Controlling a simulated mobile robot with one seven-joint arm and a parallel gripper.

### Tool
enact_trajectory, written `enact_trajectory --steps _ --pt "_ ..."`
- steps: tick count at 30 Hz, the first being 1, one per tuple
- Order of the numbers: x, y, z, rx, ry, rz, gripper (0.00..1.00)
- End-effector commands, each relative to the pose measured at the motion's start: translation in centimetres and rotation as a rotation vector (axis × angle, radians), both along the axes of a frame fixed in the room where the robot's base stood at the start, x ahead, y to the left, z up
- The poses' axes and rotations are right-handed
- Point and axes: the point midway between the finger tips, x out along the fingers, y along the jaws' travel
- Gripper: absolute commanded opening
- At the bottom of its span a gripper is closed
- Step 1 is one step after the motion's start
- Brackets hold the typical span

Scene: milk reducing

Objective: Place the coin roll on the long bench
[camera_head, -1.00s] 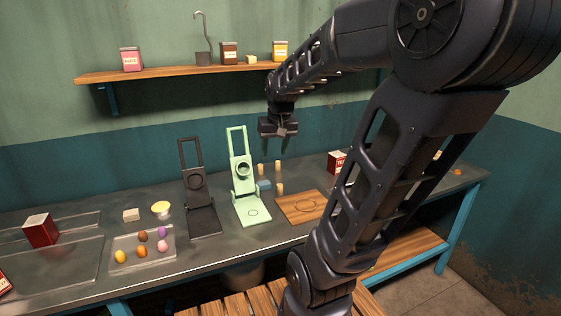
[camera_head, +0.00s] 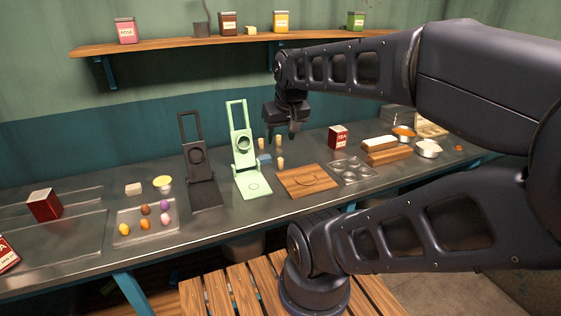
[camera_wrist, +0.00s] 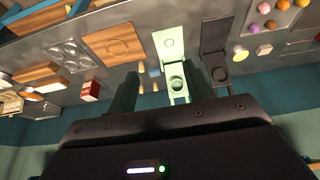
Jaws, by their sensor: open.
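Several small tan upright cylinders, which look like coin rolls, stand on the long grey bench (camera_head: 240,219) just right of the light green stand (camera_head: 240,145); one is the front cylinder (camera_head: 280,163). I cannot tell which one is meant. A small blue block (camera_head: 264,159) sits among them. My gripper (camera_head: 281,129) is above and behind this group, pointing down, with nothing visible between its fingers. In the wrist view my gripper's fingers (camera_wrist: 161,88) are spread apart, with the green stand (camera_wrist: 170,45) beyond them. The cylinders are small and partly hidden there.
A black stand (camera_head: 196,155) is left of the green one. A wooden board (camera_head: 306,181), a clear moulded tray (camera_head: 352,172) and a red tea tin (camera_head: 338,137) are to the right. Eggs lie on a tray (camera_head: 128,237) at left. A wall shelf (camera_head: 180,43) runs behind. A slatted wooden seat (camera_head: 215,292) is in front.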

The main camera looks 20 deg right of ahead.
Motion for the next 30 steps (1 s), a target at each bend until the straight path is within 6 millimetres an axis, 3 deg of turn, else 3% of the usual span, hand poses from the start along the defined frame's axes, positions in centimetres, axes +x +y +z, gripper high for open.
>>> enact_trajectory --steps 5,8,20,30 --pt "0.6 -0.2 -0.1 -0.022 0.005 0.024 0.52" --pt "2.0 -0.8 -0.3 -0.075 0.016 0.087 0.52" --pt "10.8 -4.1 -2.7 -0.393 0.121 0.541 0.52" --pt "18.3 -6.9 -6.8 -0.612 0.236 0.985 0.52"
